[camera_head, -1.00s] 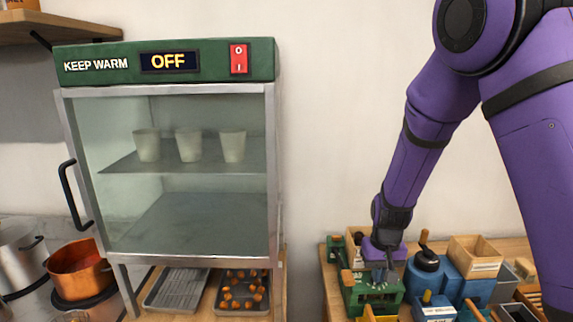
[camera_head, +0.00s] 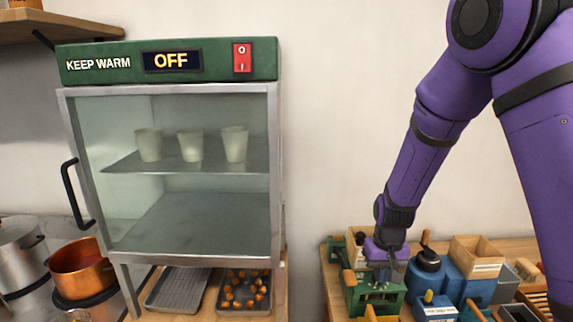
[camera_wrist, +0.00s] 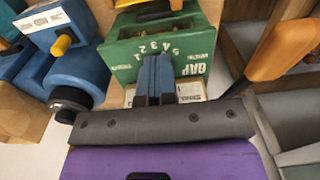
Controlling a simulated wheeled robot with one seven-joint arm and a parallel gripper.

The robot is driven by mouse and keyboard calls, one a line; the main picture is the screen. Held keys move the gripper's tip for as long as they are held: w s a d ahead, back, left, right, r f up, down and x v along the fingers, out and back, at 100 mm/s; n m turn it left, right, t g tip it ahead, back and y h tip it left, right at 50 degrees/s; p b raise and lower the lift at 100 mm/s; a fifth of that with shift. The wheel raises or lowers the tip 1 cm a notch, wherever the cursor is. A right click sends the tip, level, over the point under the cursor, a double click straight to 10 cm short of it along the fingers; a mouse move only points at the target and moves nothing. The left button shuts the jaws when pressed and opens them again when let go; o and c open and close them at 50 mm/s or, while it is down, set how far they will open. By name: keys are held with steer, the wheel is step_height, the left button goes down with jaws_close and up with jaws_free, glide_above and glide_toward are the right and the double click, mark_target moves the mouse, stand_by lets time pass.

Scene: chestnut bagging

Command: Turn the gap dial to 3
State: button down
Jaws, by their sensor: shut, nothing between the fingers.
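The green gap machine (camera_head: 375,294) stands on the right-hand table. In the wrist view its green face (camera_wrist: 118,58) carries the word GAP and a row of numbers, seen upside down. My gripper (camera_head: 391,270) is over this machine with its fingers pointing down. In the wrist view the fingers (camera_wrist: 154,62) are shut together, with nothing seen between them, in front of the numbered face. The gap dial cannot be made out; the fingers cover the middle of the face. I cannot tell whether they touch it.
A blue machine (camera_head: 427,268) with a dark cap stands close right of the green one. An orange handle (camera_wrist: 287,45) on a dark rod is close by in the wrist view. A wooden box (camera_head: 476,258) stands behind. The warming cabinet (camera_head: 174,170) is at left, reading OFF.

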steer(key=shift+s+d+f, duration=0.15)
steer(key=shift+d+f, duration=0.1)
steer(key=shift+d, duration=0.2)
steer(key=shift+s+d+f, duration=0.15)
steer(key=shift+d+f, duration=0.1)
steer(key=shift+d, duration=0.2)
steer(key=shift+s+f, duration=0.1)
steer(key=shift+s, duration=0.2)
step_height(320, 180, up, 6)
steer(key=shift+w+a, duration=0.2)
steer(key=shift+w, duration=0.05)
stand_by(0.3)
